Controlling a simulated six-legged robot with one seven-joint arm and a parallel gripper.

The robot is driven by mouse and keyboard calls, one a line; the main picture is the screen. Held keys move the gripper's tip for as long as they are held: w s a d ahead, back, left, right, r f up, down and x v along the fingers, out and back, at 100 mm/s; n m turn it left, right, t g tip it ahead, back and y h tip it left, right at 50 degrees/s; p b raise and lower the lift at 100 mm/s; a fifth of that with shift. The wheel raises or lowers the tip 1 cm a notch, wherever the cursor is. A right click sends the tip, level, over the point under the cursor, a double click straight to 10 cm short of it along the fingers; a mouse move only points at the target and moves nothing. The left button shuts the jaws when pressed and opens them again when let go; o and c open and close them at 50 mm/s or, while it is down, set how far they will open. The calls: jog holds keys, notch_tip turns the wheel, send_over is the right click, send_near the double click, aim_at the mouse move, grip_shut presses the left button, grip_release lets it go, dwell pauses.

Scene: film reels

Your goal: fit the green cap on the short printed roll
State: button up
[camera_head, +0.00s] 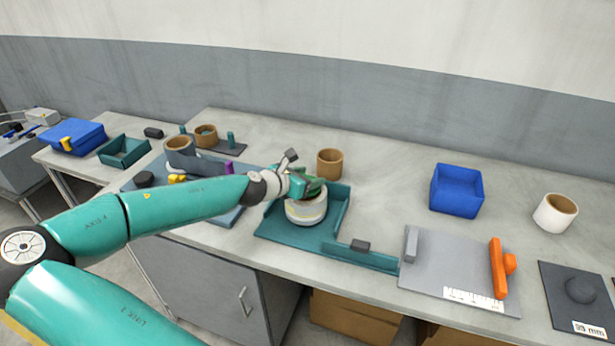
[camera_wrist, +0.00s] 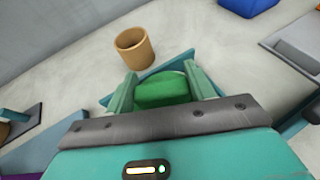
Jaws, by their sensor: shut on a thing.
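The green cap (camera_wrist: 162,90) is between the two fingers of my gripper (camera_wrist: 160,88) in the wrist view, and the gripper is shut on it. In the head view the short printed roll (camera_head: 306,209), pale with printed bands, stands upright on a teal tray (camera_head: 272,229). My gripper (camera_head: 310,186) is right over the top of the roll, and a sliver of the green cap shows there. I cannot tell whether the cap touches the roll or is seated. The wrist view hides the roll behind the cap and gripper.
A brown cardboard roll (camera_head: 329,163) stands just behind the tray. A blue bin (camera_head: 456,190), a white roll (camera_head: 555,213) and a grey plate with an orange tool (camera_head: 497,268) lie to the right. Other rolls (camera_head: 206,136) stand at the left. Bench between the tray and bin is clear.

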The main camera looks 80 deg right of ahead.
jog(key=shift+f, duration=0.6)
jog(key=o, duration=0.7)
jog(key=v, duration=1.1)
dwell(0.5)
jog(key=shift+f, duration=0.1)
dwell(0.5)
